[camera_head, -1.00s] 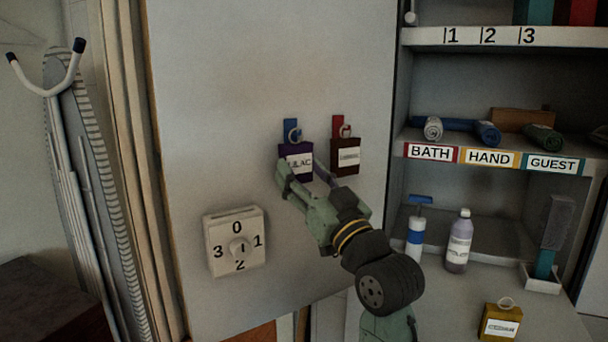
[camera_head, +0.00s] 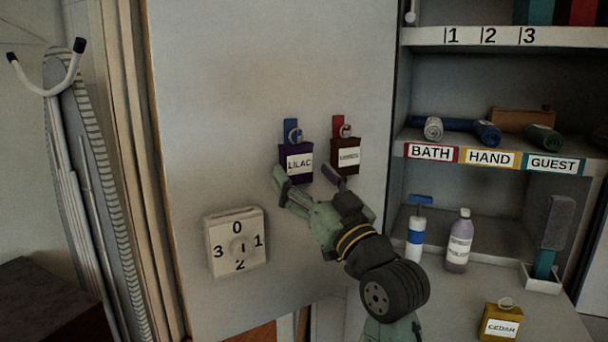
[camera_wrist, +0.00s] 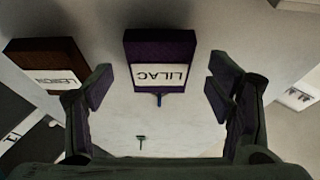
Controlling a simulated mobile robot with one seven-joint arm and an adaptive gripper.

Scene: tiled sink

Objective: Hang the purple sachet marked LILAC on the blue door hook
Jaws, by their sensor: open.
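The purple sachet marked LILAC (camera_head: 296,162) hangs against the door with its ring on the blue door hook (camera_head: 290,130). It also shows upside down in the wrist view (camera_wrist: 160,58), with a bit of the blue hook below it. My gripper (camera_head: 307,176) is open, just below and in front of the sachet. In the wrist view the two fingers (camera_wrist: 158,88) are spread wide to either side of the sachet, with gaps to it, and hold nothing.
A dark brown sachet (camera_head: 345,155) hangs on a red hook (camera_head: 338,125) close to the right. A dial box (camera_head: 237,242) is lower left on the door. A yellow sachet marked CEDAR (camera_head: 501,322) stands on the counter near bottles. Shelves are at right.

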